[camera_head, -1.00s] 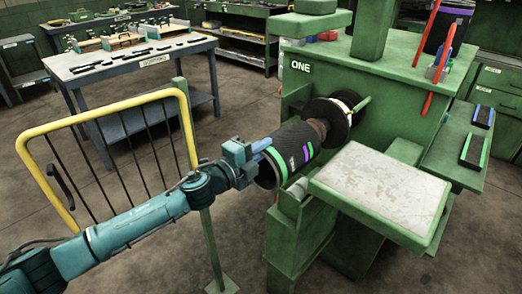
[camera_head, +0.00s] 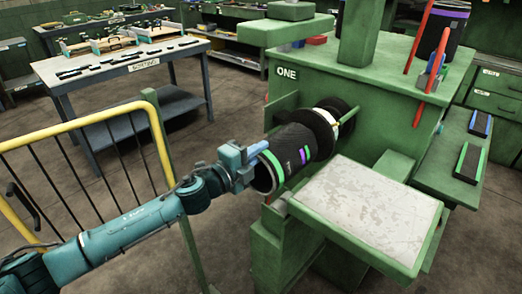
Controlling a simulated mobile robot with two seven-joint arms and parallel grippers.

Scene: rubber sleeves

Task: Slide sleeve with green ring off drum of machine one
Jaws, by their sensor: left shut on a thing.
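The dark sleeve (camera_head: 293,148) with a green ring (camera_head: 273,167) near its left end and a purple mark lies level at machine one (camera_head: 345,85), labelled "ONE". Its right end is close to a black round flange (camera_head: 326,126) on the machine's side. The drum is mostly hidden by the sleeve, so I cannot tell how far the sleeve sits around it. My left gripper (camera_head: 254,155) is shut on the sleeve's left end, at the upper rim beside the green ring. My right gripper is not in view.
A pale-topped green stand (camera_head: 368,212) is close in front of the sleeve. A yellow-railed gate (camera_head: 75,130) with a green post stands at left. A blue-grey workbench (camera_head: 120,65) is behind. A green side shelf (camera_head: 450,165) holds two dark blocks. Floor left of the sleeve is open.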

